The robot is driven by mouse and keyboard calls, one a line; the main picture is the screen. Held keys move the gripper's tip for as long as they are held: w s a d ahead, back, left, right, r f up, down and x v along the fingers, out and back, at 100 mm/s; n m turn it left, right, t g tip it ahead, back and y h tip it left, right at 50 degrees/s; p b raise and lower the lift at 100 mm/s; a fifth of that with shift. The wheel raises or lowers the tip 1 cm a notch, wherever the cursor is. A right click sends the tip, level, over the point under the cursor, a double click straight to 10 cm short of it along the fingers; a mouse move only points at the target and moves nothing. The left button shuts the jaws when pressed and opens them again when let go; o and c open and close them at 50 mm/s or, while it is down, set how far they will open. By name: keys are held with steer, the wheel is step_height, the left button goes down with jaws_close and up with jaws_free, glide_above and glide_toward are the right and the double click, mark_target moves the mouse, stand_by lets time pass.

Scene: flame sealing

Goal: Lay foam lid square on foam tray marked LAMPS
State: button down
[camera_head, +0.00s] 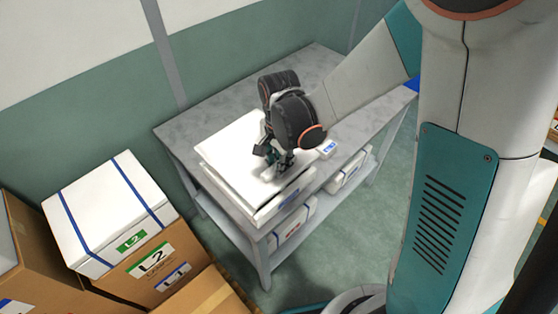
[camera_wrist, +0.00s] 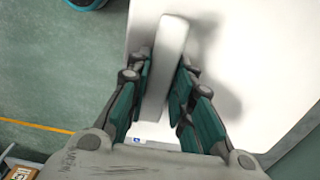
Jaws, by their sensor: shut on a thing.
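The white foam lid (camera_head: 230,149) is a flat slab at the front of the grey table. My gripper (camera_head: 275,165) is over its right part, pointing down. In the wrist view my gripper (camera_wrist: 164,75) is shut on the raised white bar on the lid (camera_wrist: 255,50), one finger on each side. The white foam tray (camera_head: 284,205) shows under the lid as a front wall with a blue label. The label is too small to read. The lid covers the tray's inside. I cannot tell whether the lid touches the tray all round or sits fully square.
A small white block with a blue label (camera_head: 327,149) lies on the grey table (camera_head: 317,72) to the right. More white boxes (camera_head: 292,226) are on the shelf below. Cartons (camera_head: 150,262) and a strapped white box (camera_head: 108,205) stand at left. The table's back is clear.

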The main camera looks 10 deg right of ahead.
steer(key=shift+f+b, duration=2.05)
steer(key=shift+f, duration=0.85)
steer(key=c, duration=1.3)
jaws_free()
steer(key=shift+r+p, duration=2.4)
steer(key=shift+r, duration=1.15)
